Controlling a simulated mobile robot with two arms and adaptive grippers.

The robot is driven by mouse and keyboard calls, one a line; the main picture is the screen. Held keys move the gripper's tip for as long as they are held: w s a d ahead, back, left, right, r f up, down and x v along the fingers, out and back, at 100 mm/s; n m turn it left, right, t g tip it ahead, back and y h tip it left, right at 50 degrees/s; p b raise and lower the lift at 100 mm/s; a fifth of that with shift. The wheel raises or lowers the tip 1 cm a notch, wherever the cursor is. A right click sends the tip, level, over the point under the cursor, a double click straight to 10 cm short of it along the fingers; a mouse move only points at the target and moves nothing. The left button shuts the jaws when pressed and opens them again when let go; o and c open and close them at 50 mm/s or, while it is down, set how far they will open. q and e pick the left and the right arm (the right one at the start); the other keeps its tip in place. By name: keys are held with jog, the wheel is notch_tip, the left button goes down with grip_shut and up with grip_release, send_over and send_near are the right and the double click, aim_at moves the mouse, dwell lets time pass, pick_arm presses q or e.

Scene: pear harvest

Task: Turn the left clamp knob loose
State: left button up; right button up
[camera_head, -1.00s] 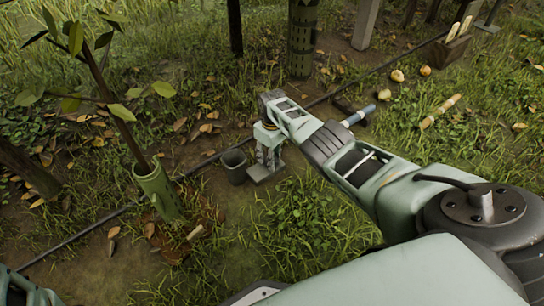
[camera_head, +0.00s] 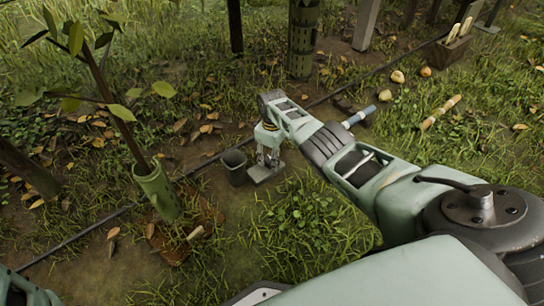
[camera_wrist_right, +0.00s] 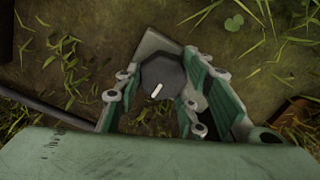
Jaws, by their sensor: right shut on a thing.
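A dark, many-sided knob (camera_wrist_right: 164,80) with a short white mark on its top shows in the right wrist view. The mark runs at a slant. My right gripper (camera_wrist_right: 161,84) points down and is shut on this knob, one finger at each side. In the head view my right gripper (camera_head: 269,157) stands over a small grey base plate (camera_head: 265,174) on the ground and hides the knob. The plate also shows behind the knob in the right wrist view (camera_wrist_right: 153,44). My left gripper is not seen.
A small dark bucket (camera_head: 235,168) stands just left of the plate. A young tree in a green sleeve (camera_head: 157,190) stands further left. A dark hose (camera_head: 105,222) crosses the ground. Pears (camera_head: 397,76) and a wooden-handled tool (camera_head: 440,112) lie at the right.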

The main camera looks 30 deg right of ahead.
jog(key=o, duration=1)
jog(key=shift+d+f, duration=0.1)
jog(key=shift+d, duration=0.3)
jog(key=shift+o, duration=0.2)
jog(key=shift+a, duration=0.1)
jog(key=shift+w+a+r, duration=0.1)
jog(key=shift+r, duration=0.6)
notch_tip(320, 180, up, 11)
jog(key=shift+f, duration=0.15)
